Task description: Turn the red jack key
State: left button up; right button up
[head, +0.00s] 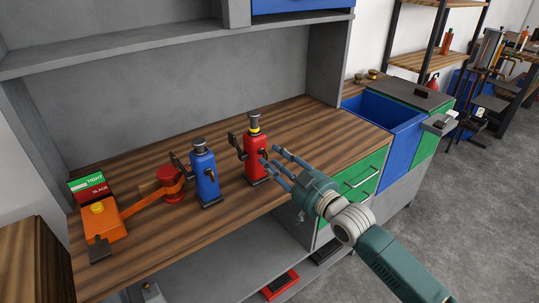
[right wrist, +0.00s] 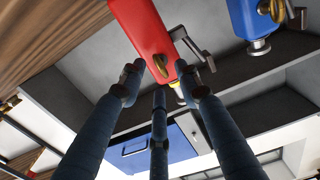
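The red jack (head: 252,160) stands upright on the wooden bench, with a dark crank on its left side; it also shows in the right wrist view (right wrist: 143,28). Its brass key (right wrist: 159,68) sits on the jack's face, in front of my right fingers. In the head view the key is small and close to the fingertips. My right gripper (head: 269,156) has its three fingers spread and pointing at the key; they show from behind in the right wrist view (right wrist: 166,82). I cannot tell whether any finger touches the key. My left gripper is not in view.
A blue jack (head: 205,178) with its own key stands just left of the red one. Further left are an orange tool (head: 106,226), a red round part (head: 172,190) and a TIGHT/SLACK sign (head: 88,186). A blue bin (head: 385,125) is at right. Bench behind the jacks is clear.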

aim_at(265, 154)
jog(key=shift+x, duration=1.4)
grip_shut()
